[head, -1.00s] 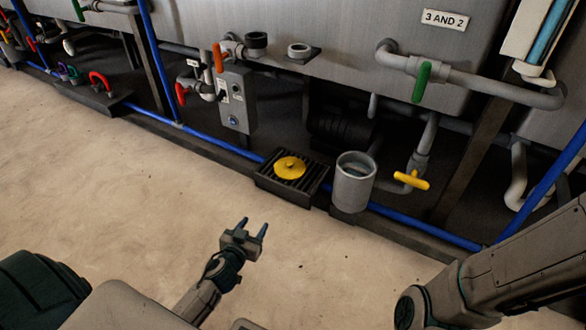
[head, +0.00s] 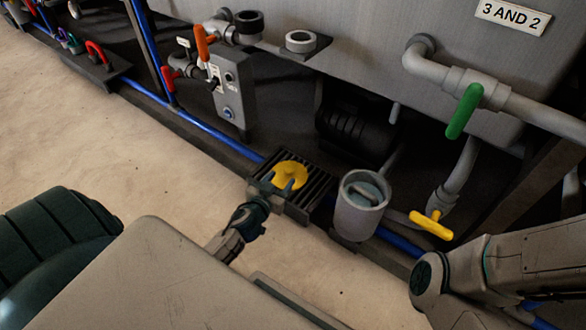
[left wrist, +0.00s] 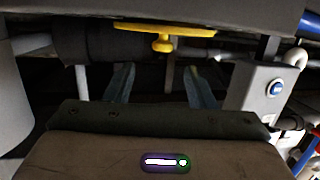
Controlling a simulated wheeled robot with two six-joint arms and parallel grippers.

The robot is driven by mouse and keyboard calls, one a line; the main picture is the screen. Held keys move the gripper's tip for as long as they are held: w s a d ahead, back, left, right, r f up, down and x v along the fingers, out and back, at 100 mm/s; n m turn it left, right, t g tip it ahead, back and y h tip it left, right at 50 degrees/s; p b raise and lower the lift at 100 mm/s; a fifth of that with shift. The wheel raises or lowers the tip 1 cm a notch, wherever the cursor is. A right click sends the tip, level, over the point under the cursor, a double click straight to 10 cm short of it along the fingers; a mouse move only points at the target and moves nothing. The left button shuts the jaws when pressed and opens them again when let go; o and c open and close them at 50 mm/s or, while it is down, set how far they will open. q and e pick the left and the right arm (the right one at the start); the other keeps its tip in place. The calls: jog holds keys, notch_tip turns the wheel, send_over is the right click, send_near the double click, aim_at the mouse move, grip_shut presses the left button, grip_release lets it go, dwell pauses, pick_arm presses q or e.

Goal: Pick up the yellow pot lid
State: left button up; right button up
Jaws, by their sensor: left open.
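My right gripper is out of view.
A grey open pot (head: 358,215) stands right of the rack. A yellow-handled valve (head: 431,224) is beyond it. A grey control box (head: 232,98) hangs at the back left. A blue pipe (head: 215,132) runs along the tank base. The floor at left (head: 110,150) is clear.

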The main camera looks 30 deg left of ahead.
aim_at(288, 171)
pick_arm(q)
jog(key=x, duration=0.2)
jog(key=shift+w, duration=0.4)
jog(key=shift+f+b+x, duration=0.2)
jog(key=shift+b+x, duration=0.05)
jog(key=shift+x, duration=1.3)
jog(key=shift+f+b+x, duration=0.15)
jog(key=shift+b+x, duration=0.05)
jog(key=shift+x, duration=1.35)
jog(key=shift+a, duration=0.1)
jog(key=shift+s, duration=0.1)
jog(key=c, duration=1.1)
